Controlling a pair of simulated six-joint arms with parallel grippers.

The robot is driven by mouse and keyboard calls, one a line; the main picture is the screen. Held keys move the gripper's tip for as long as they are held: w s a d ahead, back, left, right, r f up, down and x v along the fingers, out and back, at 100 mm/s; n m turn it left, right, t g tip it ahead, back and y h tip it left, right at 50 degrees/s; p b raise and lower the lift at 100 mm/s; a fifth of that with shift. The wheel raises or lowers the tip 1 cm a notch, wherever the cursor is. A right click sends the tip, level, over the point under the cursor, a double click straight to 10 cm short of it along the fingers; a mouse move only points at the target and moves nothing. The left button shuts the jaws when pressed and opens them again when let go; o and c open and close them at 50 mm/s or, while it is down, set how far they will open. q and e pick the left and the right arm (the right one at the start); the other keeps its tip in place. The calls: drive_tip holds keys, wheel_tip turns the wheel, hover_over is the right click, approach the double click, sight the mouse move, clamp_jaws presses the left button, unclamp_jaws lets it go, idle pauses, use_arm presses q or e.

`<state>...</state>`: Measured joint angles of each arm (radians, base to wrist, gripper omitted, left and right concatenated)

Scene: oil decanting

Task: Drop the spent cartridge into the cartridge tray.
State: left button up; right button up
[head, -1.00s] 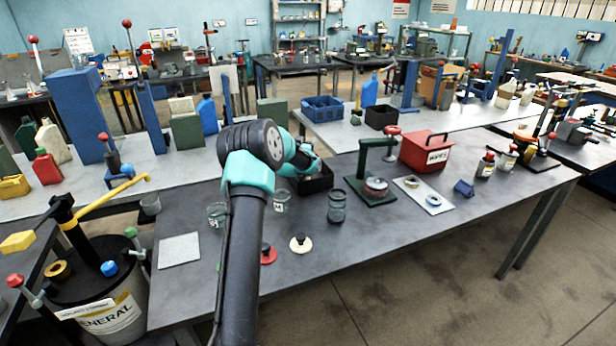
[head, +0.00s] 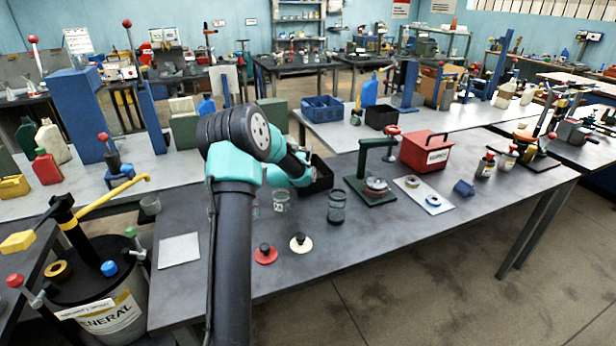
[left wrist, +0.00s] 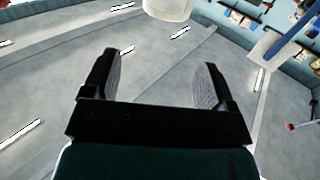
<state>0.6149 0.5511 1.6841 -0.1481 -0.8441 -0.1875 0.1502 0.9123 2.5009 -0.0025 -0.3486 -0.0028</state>
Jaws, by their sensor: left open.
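I cannot make out the spent cartridge for certain. My right gripper is not in view.
Red (head: 265,254) and cream (head: 301,244) knobbed discs lie in front. The table's front right is clear.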

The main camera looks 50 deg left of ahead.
use_arm(q)
drive_tip(key=v, duration=1)
drive_tip(key=shift+s+d, duration=0.2)
drive_tip(key=shift+s, duration=0.1)
drive_tip(key=shift+w+r, duration=0.1)
